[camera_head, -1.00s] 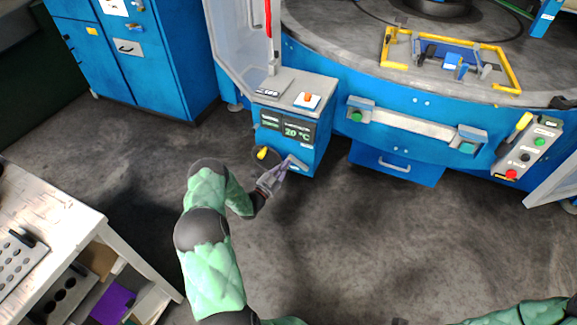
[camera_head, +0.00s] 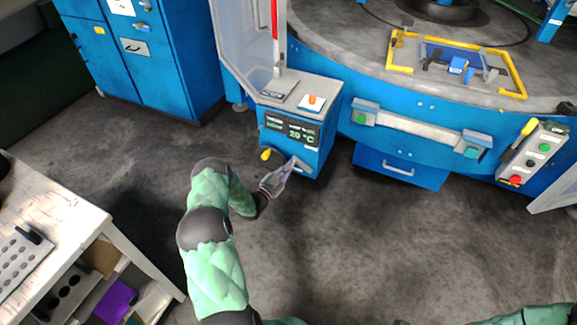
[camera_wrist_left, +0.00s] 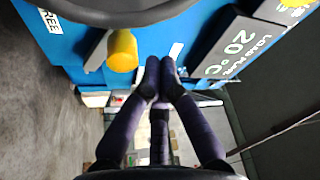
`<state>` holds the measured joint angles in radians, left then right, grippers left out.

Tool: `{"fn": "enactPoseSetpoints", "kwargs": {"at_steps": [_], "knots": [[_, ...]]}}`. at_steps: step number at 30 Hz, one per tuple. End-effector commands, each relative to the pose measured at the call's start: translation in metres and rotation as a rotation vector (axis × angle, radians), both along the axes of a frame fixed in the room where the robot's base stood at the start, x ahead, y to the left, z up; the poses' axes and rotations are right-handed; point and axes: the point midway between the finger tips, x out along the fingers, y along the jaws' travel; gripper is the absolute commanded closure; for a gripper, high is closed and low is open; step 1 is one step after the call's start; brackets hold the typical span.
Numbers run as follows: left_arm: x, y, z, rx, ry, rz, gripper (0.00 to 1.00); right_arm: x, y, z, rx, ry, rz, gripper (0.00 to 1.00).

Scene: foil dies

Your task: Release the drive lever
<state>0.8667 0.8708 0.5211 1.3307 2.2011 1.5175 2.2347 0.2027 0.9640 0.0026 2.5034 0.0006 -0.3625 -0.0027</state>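A lever with a yellow knob (camera_head: 266,154) sticks out of the front of the blue control box (camera_head: 312,158), at its lower left. In the left wrist view the yellow knob (camera_wrist_left: 122,50) sits on a beige lever beside a label reading FREE. My left gripper (camera_head: 289,167) is just in front of the box, to the right of the knob. In the left wrist view the left gripper's fingertips (camera_wrist_left: 160,76) are together, with nothing between them and apart from the knob. My right arm shows only at the bottom right; its gripper is out of view.
The box carries a temperature display (camera_head: 291,130) and an orange switch (camera_head: 312,100) on top. A round blue machine with a handrail (camera_head: 415,128) stands to the right, with a button panel (camera_head: 532,152). A workbench (camera_head: 60,220) is at left. The floor between is clear.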

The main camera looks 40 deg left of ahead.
Motion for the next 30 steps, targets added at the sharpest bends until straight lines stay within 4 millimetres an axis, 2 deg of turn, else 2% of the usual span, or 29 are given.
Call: {"fn": "enactPoseSetpoints", "kwargs": {"at_steps": [1,7,12,19,24,30], "knots": [[0.0,-0.002,0.011,0.0,-0.002,-0.002,1.0,0.0,0.0,0.009,0.0,0.0,0.0,0.6],[-0.004,-0.013,0.036,0.001,-0.003,-0.01,1.0,0.0,0.0,0.033,0.0,-0.001,0.0,0.6],[-0.039,-0.015,0.02,-0.002,0.001,-0.006,1.0,0.0,0.0,0.039,0.0,0.0,0.0,0.6],[-0.078,-0.02,0.007,0.0,-0.002,-0.008,1.0,0.0,0.0,0.047,0.0,0.0,0.0,0.6],[-0.094,-0.022,0.002,0.002,-0.003,-0.009,1.0,0.0,0.0,0.049,0.0,0.0,0.0,0.6],[-0.098,-0.023,0.0,0.003,-0.004,-0.009,1.0,0.0,0.0,0.05,0.0,0.0,0.0,0.6]]}}
